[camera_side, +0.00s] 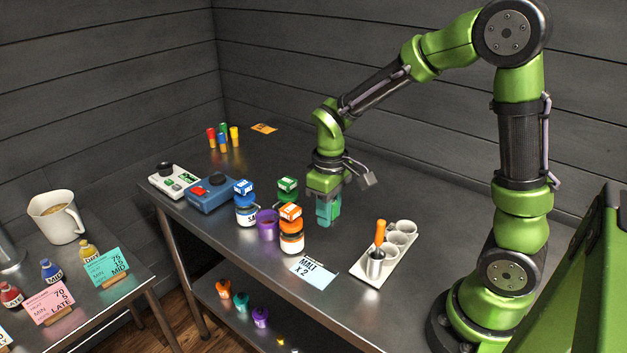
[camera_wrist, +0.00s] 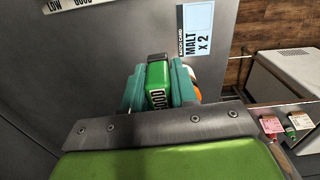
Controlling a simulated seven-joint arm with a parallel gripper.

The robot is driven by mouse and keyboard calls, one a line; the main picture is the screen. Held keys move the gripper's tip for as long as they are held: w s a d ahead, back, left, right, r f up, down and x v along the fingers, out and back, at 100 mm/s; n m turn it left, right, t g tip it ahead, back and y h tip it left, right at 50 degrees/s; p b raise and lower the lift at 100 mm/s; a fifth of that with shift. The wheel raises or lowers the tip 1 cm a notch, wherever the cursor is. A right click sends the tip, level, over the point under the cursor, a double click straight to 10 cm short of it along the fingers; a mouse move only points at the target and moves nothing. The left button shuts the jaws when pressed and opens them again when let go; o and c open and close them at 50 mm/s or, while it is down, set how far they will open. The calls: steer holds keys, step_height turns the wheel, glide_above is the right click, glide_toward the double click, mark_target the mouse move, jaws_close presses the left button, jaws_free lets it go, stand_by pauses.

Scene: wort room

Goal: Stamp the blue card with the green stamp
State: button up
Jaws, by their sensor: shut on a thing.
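My gripper (camera_side: 327,212) is shut on the green stamp, with its teal fingers pointing down over the steel table. In the wrist view the green stamp (camera_wrist: 157,83) sits between the two fingers and shows a label reading GOOD. Its lower end is hidden, and in the side view the fingers cover most of it. The light blue card (camera_side: 313,271), printed MALT x 2, lies flat near the table's front edge, in front of my gripper and apart from it. The card also shows in the wrist view (camera_wrist: 196,32), beyond the fingers and to the right.
Orange (camera_side: 291,236), blue (camera_side: 246,205), purple (camera_side: 267,222) and green-topped (camera_side: 287,190) containers stand close left of my gripper. A white tray (camera_side: 368,275) with cups and an orange-handled tool (camera_side: 379,236) is at right. A blue device (camera_side: 210,193) sits farther left.

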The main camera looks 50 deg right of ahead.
glide_above(320, 277)
step_height(320, 277, down, 2)
steer(key=shift+f+m, duration=0.4)
steer(key=shift+f, duration=2.9)
steer(key=shift+f, duration=0.5)
step_height(320, 277, up, 7)
stand_by(0.3)
